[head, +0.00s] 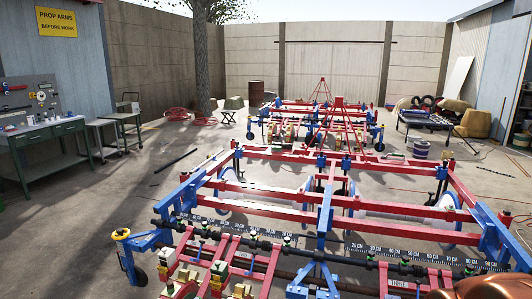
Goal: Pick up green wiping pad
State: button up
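I cannot make out a green wiping pad in the head view. Small items lie on the green workbench (47,133) at the left, but they are too small to identify. My gripper is not in view. A copper-coloured rounded part, perhaps mine, shows at the bottom right corner.
A red and blue planter frame (272,216) fills the foreground, with a similar frame (325,105) behind it. A pegboard with tools (28,97) stands over the workbench. A side table (122,129) is beside it. Bare concrete floor lies between bench and planter.

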aim_at(274, 149)
jog(key=u, duration=2.1)
jog(key=i, duration=4.8)
jog(key=z, duration=1.2)
jog(key=i, duration=2.25)
